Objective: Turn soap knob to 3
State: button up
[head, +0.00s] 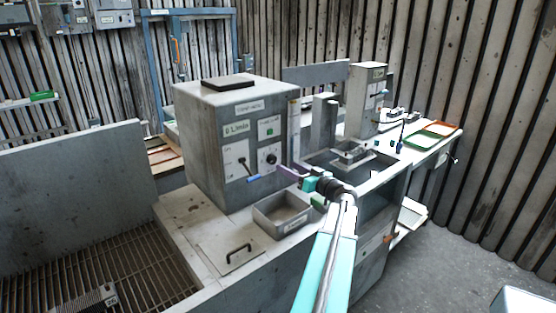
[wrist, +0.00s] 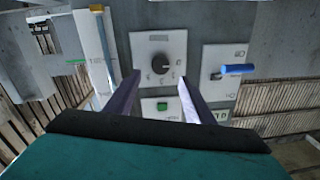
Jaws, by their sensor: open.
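The soap knob seems to be the round black knob (wrist: 160,65) on a white plate, seen ahead of my fingers in the wrist view. It also shows on the front of the grey control cabinet (head: 270,158) in the head view. Small marks ring it; a 0 seems to be at its right in the wrist view, the others are too small to read. Its pointer is unclear. My gripper (wrist: 158,88) is open, one finger to each side below the knob in the picture, apparently apart from it. In the head view my gripper (head: 290,172) is just in front of the cabinet.
A blue-handled lever (wrist: 238,70) sits on the plate beside the knob. A green button (wrist: 162,105) shows between my fingers. The cabinet display (head: 236,128) reads 0 L/min. An open grey bin (head: 282,214) stands below my gripper. A grated sink (head: 90,265) lies left.

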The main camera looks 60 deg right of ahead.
aim_at(274, 160)
jog(key=p+x, duration=0.2)
jog(key=x, duration=0.5)
jog(key=shift+w, duration=0.1)
jog(key=c, duration=1.1)
jog(key=shift+o, duration=0.2)
